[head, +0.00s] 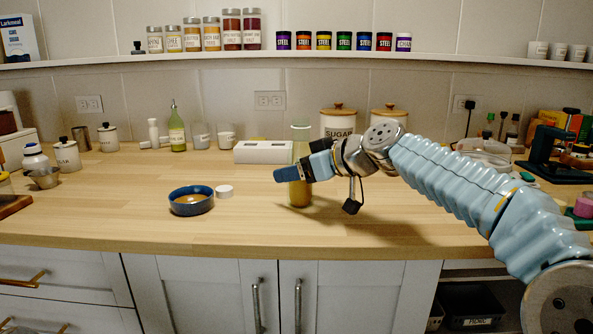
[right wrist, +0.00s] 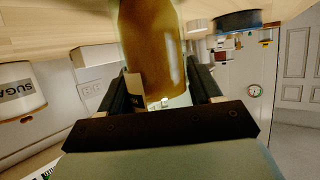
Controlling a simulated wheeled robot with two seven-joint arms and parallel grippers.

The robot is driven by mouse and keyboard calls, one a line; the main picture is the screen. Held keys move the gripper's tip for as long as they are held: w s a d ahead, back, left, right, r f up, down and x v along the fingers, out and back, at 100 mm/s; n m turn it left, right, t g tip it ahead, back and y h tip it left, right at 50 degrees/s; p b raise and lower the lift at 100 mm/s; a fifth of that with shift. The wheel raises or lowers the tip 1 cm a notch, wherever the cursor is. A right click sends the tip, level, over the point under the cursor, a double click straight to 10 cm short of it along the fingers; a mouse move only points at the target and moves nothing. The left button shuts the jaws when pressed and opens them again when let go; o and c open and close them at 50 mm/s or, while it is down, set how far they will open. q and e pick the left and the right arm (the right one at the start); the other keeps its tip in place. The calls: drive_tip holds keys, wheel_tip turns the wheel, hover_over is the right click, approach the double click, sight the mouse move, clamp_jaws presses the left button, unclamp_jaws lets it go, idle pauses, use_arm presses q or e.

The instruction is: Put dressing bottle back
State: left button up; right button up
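The dressing bottle (head: 299,193), clear glass with yellow-brown dressing low inside, stands upright on the wooden counter, right of a blue bowl (head: 191,202). A small white lid (head: 224,191) lies beside the bowl. My right gripper (head: 287,174) reaches in from the right at the bottle's middle and hides part of it. In the right wrist view the bottle (right wrist: 152,50) stands between the two spread fingers of the gripper (right wrist: 163,88), with a narrow gap visible beside it; firm contact is not visible. My left gripper is not in view.
A white toaster-like box (head: 263,152) and a sugar canister (head: 339,122) stand behind the bottle. A green bottle (head: 177,132) and small jars stand at back left. A shelf (head: 300,57) with labelled jars runs above. The counter's front middle is clear.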

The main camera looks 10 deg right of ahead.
drive_tip(key=o, duration=0.4)
drive_tip(key=shift+o, duration=0.2)
drive_tip(key=shift+r+p, duration=0.25)
drive_tip(key=shift+p, duration=0.1)
drive_tip(key=b+v, duration=0.1)
drive_tip(key=v, duration=1.1)
drive_tip(key=shift+f, duration=0.15)
